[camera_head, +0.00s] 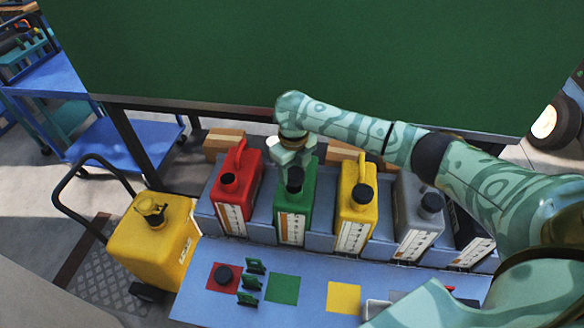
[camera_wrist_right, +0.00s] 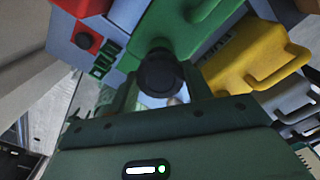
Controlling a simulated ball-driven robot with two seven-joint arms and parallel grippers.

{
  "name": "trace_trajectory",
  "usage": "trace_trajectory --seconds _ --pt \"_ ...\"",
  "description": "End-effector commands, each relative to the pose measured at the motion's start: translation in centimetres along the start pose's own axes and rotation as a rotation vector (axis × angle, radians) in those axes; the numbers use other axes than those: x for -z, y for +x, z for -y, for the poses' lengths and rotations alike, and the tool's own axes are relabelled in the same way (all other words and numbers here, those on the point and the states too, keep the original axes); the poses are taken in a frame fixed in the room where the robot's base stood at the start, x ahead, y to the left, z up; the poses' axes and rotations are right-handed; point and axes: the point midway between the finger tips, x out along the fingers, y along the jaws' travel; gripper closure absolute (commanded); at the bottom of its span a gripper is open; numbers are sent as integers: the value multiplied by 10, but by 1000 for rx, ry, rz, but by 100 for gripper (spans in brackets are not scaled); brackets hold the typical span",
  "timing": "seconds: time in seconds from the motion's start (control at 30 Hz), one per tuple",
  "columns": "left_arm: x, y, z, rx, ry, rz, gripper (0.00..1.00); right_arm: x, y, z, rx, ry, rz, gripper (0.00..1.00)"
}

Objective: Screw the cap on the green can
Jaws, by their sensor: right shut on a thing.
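The green can (camera_head: 293,212) stands upright in the row of cans, between the red and yellow cans. A black cap (camera_head: 295,177) sits at its neck; in the wrist view the round cap (camera_wrist_right: 160,72) shows between my fingers. My right gripper (camera_head: 294,164) reaches down over the can from above and is shut on the cap. The cap lies against the can's top; how far it is threaded cannot be told. My left gripper is not in view.
The red can (camera_head: 240,190) and yellow can (camera_head: 356,210) stand close on either side. A black cap (camera_head: 223,275) lies on the red square; the green square (camera_head: 282,289) and yellow square (camera_head: 343,297) are bare. A yellow wheeled tank (camera_head: 150,250) stands left of the bench.

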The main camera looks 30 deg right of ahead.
Motion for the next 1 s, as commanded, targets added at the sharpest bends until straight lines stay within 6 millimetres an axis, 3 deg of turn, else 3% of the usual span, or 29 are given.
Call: trace_trajectory --seconds 1.0 --pt "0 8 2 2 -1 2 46 0 17 0 0 2 1 72"
